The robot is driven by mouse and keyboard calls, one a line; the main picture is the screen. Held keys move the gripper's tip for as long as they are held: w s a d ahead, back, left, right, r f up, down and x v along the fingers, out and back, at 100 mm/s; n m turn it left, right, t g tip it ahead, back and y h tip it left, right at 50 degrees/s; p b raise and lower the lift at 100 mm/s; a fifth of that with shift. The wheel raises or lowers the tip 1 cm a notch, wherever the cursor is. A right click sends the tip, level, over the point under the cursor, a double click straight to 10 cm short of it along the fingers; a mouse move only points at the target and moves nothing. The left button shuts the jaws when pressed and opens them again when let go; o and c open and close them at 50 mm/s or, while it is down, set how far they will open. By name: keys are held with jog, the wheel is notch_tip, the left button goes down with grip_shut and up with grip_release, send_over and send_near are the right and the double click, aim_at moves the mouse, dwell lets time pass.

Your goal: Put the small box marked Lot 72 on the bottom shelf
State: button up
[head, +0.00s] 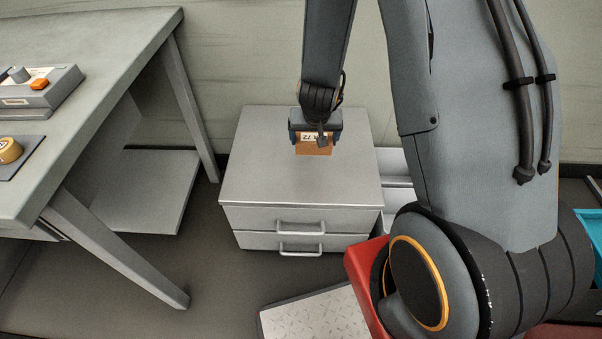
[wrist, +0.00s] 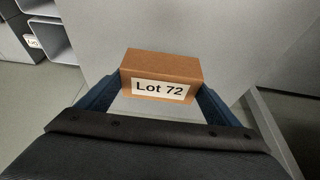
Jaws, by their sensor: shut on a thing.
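The small brown box (head: 314,150) has a white label; in the wrist view the box (wrist: 160,67) reads "Lot 72". My gripper (head: 315,137) is shut on it, and its blue fingers (wrist: 160,82) press the box from both sides. In the head view the box appears over the top of a grey drawer cabinet (head: 260,180); I cannot tell how far above it. Open shelf compartments (head: 395,167) show beside the cabinet, partly hidden by my arm. Compartments also show at the upper left of the wrist view (wrist: 47,22).
A grey table (head: 100,60) at the left carries a control box (head: 45,88) and a yellow roll (head: 9,150). A low shelf (head: 150,190) spans its legs. A patterned plate (head: 315,315) lies in front of the cabinet. Floor is clear between table and cabinet.

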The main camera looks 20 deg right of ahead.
jog(key=shift+w+a+r, duration=0.1)
jog(key=shift+w+a, duration=0.05)
jog(key=shift+w, duration=0.15)
jog(key=b, duration=0.3)
send_over(311, 164)
jog(key=s, duration=0.2)
jog(key=f, duration=0.9)
jog(key=shift+w+a+f, duration=0.15)
jog(key=shift+a+f, duration=0.1)
jog(key=shift+f, duration=0.1)
jog(key=shift+f, duration=0.2)
jog(key=o, duration=1)
jog(key=shift+r, duration=0.1)
